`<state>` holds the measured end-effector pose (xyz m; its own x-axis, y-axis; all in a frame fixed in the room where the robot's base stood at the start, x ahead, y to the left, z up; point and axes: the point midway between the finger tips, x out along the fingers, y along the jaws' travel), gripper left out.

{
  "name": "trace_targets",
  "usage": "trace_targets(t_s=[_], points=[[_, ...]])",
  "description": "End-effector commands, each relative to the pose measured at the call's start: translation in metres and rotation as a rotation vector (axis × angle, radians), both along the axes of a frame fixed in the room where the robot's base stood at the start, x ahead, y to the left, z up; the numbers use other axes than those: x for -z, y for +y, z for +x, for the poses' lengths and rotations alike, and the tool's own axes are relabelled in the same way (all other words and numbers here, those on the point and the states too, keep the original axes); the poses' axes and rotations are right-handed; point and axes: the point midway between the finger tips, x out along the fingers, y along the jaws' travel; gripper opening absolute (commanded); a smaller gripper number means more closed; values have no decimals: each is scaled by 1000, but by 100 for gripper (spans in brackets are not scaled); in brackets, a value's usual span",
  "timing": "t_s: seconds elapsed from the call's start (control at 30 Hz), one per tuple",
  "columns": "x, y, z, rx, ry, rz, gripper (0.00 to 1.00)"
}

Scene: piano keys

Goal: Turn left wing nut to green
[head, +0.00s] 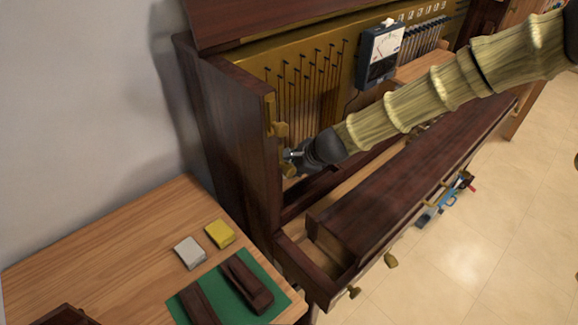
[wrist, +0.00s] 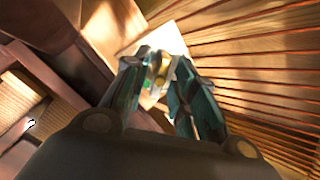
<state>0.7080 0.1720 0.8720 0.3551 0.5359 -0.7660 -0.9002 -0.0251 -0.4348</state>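The upright piano (head: 235,140) stands with its front open. A brass fitting (head: 278,129) sits on the inner edge of its left side wall. A second brass piece (head: 289,171) is just below it, partly hidden by my gripper (head: 291,156). In the wrist view, my gripper (wrist: 158,72) has a finger on either side of a small brass-and-pale piece (wrist: 160,68), which looks like the wing nut. The fingers are fairly close together. Whether they press on it is unclear.
A meter (head: 380,50) hangs at the piano's upper front. A wooden table (head: 110,240) at the left holds a yellow block (head: 219,234), a pale block (head: 189,252) and dark wooden parts on a green mat (head: 232,300). Tiled floor (head: 480,250) is open at the right.

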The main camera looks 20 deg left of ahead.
Motion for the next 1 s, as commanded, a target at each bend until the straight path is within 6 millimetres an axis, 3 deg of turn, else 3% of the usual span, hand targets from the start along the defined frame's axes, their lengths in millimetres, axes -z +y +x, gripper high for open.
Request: trace_targets(t_s=[0.03, 0.1, 0.8, 1.0], points=[[0, 0, 0, 0, 0, 0, 12], [0, 0, 0, 0, 0, 0, 0], [1, 0, 0, 153, 109, 71, 0], [1, -1, 0, 275, 193, 127, 0]])
